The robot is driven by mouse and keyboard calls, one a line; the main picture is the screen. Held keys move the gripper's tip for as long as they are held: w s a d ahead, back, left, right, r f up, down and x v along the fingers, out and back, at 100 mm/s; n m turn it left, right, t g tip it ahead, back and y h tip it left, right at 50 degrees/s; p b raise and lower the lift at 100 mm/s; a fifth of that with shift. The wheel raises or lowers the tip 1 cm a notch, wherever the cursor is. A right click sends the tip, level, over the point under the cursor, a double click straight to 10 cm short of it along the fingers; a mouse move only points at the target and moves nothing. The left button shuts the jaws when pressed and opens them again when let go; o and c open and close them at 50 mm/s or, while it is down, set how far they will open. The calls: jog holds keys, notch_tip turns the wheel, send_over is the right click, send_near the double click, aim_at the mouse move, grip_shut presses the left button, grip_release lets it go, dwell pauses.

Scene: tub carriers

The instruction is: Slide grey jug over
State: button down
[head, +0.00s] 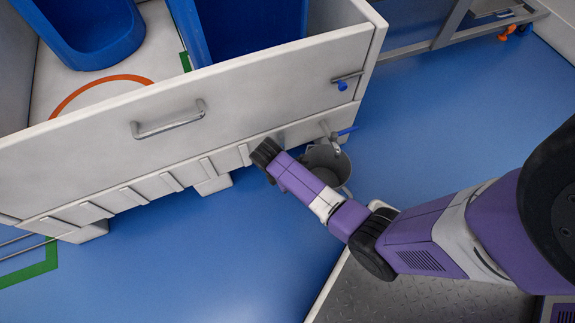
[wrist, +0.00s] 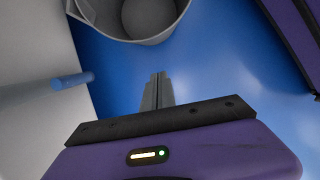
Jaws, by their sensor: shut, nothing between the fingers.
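My arm crosses in front and hides part of the jug's left side. In the wrist view the open-topped jug (wrist: 137,20) shows at the top, cut off by the frame edge. My gripper (wrist: 158,76) is shut and empty. Its fingertips point toward the jug, with blue floor between them in the picture. The head view hides the fingers behind my arm.
The white carrier (head: 235,98), with a metal handle (head: 168,120), holds blue tubs (head: 90,60) and blocks the far side. A blurred blue-tipped rod (wrist: 72,80) juts from the left in the wrist view. Blue floor (head: 450,120) is clear right of the jug.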

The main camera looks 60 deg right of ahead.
jog(key=s+d+f+b, duration=0.2)
jog(key=d+f+b, duration=0.1)
jog(key=d+f, duration=0.1)
jog(key=shift+s, duration=0.35)
jog(key=shift+d, duration=0.15)
jog(key=shift+s+d+r+p, duration=0.1)
jog(key=shift+s+d+p, duration=0.25)
jog(key=shift+d+p, duration=0.2)
jog(key=shift+s+d+r+p, duration=0.1)
jog(key=shift+s+d+p, duration=0.3)
jog(key=shift+d, duration=0.2)
jog(key=shift+s+d+f, duration=0.15)
jog(key=shift+d+f, duration=0.1)
jog(key=shift+d, duration=0.05)
